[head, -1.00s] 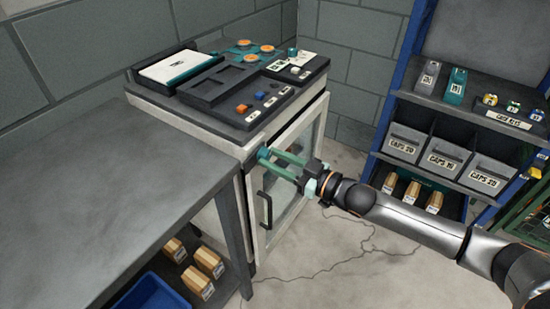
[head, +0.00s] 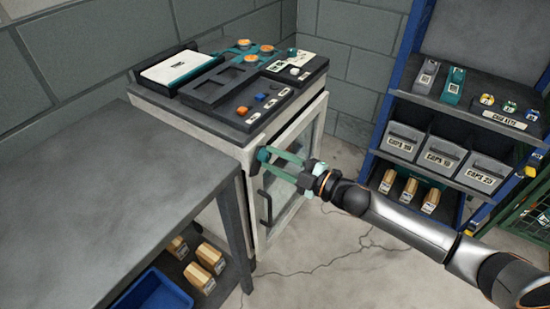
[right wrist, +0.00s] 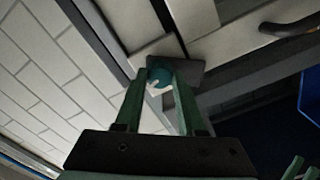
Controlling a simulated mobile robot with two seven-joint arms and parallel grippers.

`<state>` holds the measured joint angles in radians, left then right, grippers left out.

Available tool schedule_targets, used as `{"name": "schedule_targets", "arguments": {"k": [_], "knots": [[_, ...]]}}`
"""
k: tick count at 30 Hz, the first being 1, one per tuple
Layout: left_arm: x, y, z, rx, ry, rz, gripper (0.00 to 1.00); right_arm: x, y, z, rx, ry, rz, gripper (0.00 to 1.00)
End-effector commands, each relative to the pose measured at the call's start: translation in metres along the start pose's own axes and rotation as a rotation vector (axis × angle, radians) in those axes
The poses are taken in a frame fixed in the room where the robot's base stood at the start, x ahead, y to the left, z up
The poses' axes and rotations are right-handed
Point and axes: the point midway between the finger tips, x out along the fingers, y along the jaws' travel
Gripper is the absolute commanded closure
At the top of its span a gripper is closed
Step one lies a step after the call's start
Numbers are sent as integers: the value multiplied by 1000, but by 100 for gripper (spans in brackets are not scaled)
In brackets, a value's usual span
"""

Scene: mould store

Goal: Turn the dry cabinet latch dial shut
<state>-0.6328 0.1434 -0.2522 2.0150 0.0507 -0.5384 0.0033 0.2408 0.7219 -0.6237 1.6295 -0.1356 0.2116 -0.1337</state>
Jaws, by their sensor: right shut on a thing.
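The dry cabinet (head: 222,148) stands beyond the grey table, its glass door (head: 297,165) closed or nearly so against the frame. The latch dial (right wrist: 157,76) is a teal knob with a pale mark, on a dark plate (right wrist: 190,75) at the cabinet's front edge, above the door handle (head: 264,207). My right gripper (head: 267,157) reaches in from the right, its two green fingers shut on the dial, one on each side. The fingers hide part of the dial in the head view. My left gripper is not in view.
A grey table (head: 120,185) stands at the left, with boxes and a blue bin (head: 152,292) below. Trays and small parts cover the cabinet top. A blue-framed shelf rack (head: 392,105) with grey bins stands at the right. The floor between is clear.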

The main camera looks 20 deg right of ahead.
Motion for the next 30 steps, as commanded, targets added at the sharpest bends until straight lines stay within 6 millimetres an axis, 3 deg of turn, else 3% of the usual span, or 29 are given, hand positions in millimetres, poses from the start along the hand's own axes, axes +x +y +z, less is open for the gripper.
{"name": "schedule_targets", "arguments": {"k": [15, 30], "knots": [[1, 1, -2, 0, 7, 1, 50, 0, 0, 0, -434, 0, -1, 100], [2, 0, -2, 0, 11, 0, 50, 0, 0, 0, -596, 0, -1, 100]]}}
